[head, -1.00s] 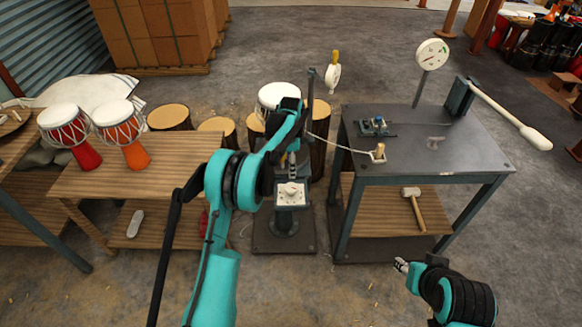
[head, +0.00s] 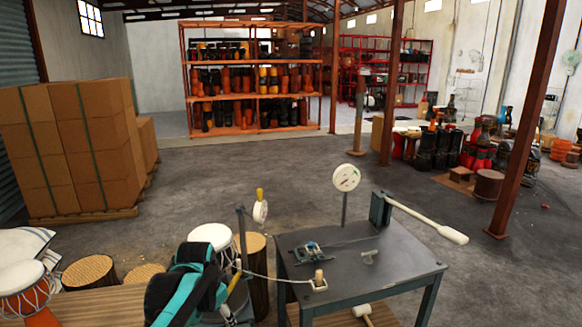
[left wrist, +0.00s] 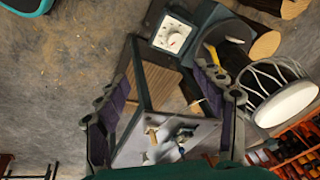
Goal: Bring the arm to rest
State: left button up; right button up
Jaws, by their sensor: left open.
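My left arm (head: 188,290) shows in the head view as a teal and black part at the bottom, left of the grey workbench (head: 330,265); its gripper cannot be made out there. In the left wrist view my left gripper (left wrist: 160,82) has its fingers spread wide apart with nothing between them. The workbench and its wooden lower shelf lie beyond the fingers, some way off. My right arm and gripper are out of view.
A white-topped drum (head: 211,236) stands beside the bench, behind my arm. A red and white goblet drum (head: 22,290) is at the lower left. A dial gauge (head: 346,178) and a long pale-handled lever (head: 425,220) rise from the bench. Open floor lies behind.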

pick_arm(q)
jog(key=s+f+n+t, duration=0.1)
jog(key=s+n+t, duration=0.1)
jog(key=s, duration=0.8)
jog(key=s+d+f+n+t, duration=0.1)
jog(key=s+n, duration=0.4)
jog(key=s, duration=0.6)
jog(key=shift+f+t, duration=0.4)
jog(key=shift+f, duration=0.1)
